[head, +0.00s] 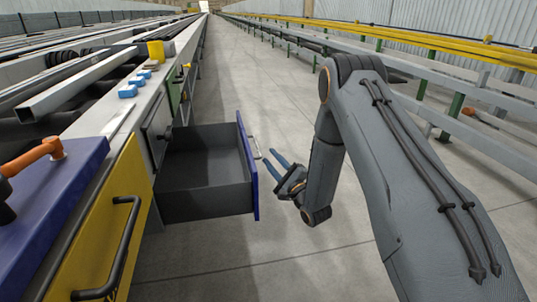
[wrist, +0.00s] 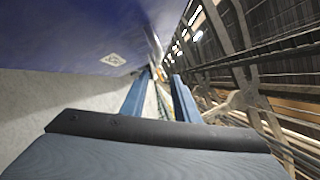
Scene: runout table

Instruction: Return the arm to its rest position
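My gripper (head: 276,166) is in the middle of the head view, just right of an open drawer's front. Its two blue fingers stand apart with nothing seen between them. They also show in the wrist view (wrist: 160,92), spread apart and empty. The drawer (head: 203,170) is dark grey inside, looks empty, and is pulled out from the left bench. Its blue front (head: 249,168) has a pale handle (head: 255,146), close to the fingertips; I cannot tell whether they touch. My arm bends down from the right side of the head view.
A yellow door (head: 118,215) with a dark handle is at the lower left. Blue blocks (head: 128,91) and a yellow cup (head: 156,51) stand on the bench. A railed conveyor with yellow pipes (head: 420,40) runs along the right. The floor aisle (head: 255,80) between is clear.

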